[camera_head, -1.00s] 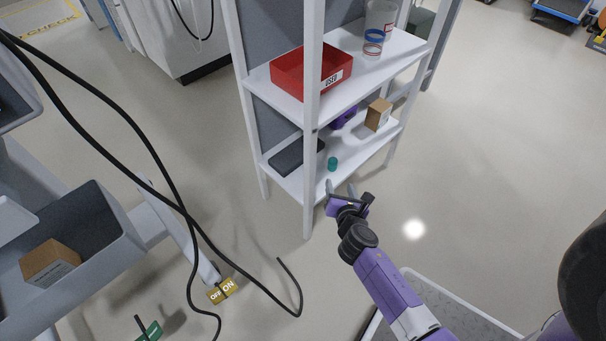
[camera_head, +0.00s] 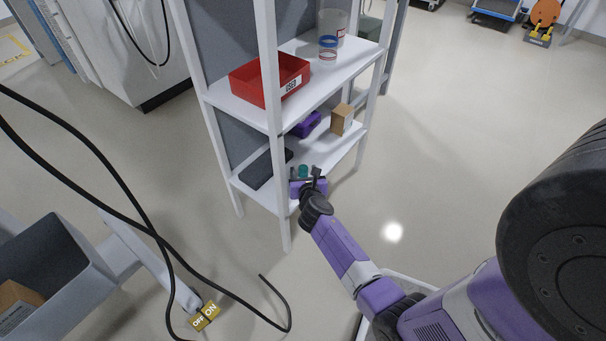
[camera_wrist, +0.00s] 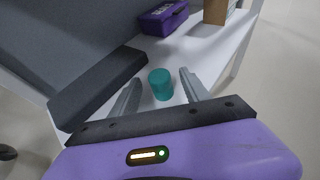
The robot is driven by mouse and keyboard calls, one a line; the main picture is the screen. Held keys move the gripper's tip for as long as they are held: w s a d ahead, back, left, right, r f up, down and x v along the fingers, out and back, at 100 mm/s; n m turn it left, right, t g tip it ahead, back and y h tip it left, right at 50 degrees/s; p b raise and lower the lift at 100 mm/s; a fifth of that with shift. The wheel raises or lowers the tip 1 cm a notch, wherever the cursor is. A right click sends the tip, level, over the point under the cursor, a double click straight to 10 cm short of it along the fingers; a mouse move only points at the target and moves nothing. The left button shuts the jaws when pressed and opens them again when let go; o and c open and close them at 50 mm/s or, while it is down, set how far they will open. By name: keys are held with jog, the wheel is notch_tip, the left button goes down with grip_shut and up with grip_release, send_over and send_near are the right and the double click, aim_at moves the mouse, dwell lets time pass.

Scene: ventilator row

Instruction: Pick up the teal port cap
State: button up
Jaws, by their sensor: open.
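The teal port cap (camera_wrist: 160,84) is a small cylinder standing upright on the white lower shelf. In the wrist view it sits between the two grey fingers of my gripper (camera_wrist: 160,92), with a gap visible on each side. In the head view the cap (camera_head: 303,171) shows just beyond my gripper (camera_head: 305,177), which is at the front edge of the lower shelf. My gripper is open and holds nothing. The cap's lower part is partly hidden by the gripper in the head view.
A dark flat box (camera_wrist: 98,88) lies left of the cap. A purple bin (camera_wrist: 163,18) and a cardboard box (camera_wrist: 216,11) stand behind it. The upper shelf holds a red bin (camera_head: 270,80) and a clear container. Shelf posts (camera_head: 270,130) flank the opening. Black cables hang at left.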

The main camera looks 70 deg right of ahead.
jog(key=shift+d, duration=0.1)
jog(key=shift+c, duration=0.2)
grip_shut()
jog(key=shift+r, duration=0.1)
